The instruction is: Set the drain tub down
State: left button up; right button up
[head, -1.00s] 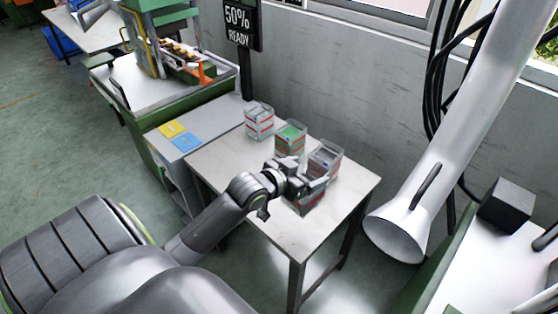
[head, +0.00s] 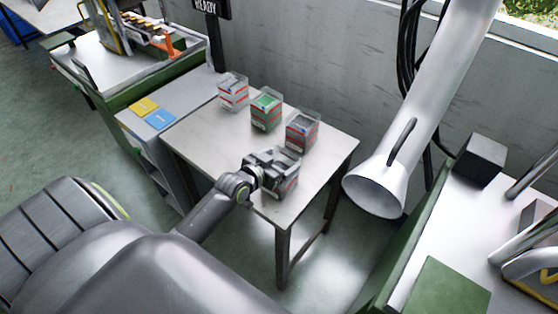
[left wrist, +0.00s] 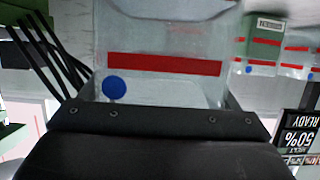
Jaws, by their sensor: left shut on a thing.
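My left gripper (head: 272,163) is shut on a clear drain tub (head: 284,184) with red stripes, over the near right part of the pale table (head: 225,168). In the left wrist view the drain tub (left wrist: 170,85) fills the space past the dark gripper, with a red band and a blue dot on its wall. It looks upright in the head view. The gripper covers part of it, and I cannot tell whether its base touches the table. My right gripper is not in view.
Three similar tubs stand in a row behind: a clear one (head: 233,95), one with green contents (head: 266,112) and one with grey contents (head: 302,132). The table's left front is clear. A wide white duct (head: 385,180) hangs right of the table.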

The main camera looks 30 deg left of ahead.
pick_arm(q)
jog(key=shift+r, duration=0.1)
jog(key=shift+f, duration=0.2)
jog(key=o, duration=1.5)
jog(key=shift+r, duration=0.1)
jog(key=shift+s+r, duration=0.1)
jog(key=shift+s, duration=0.1)
jog(key=v, duration=1.1)
jog(key=shift+s+r, duration=0.2)
jog(key=shift+s, duration=0.15)
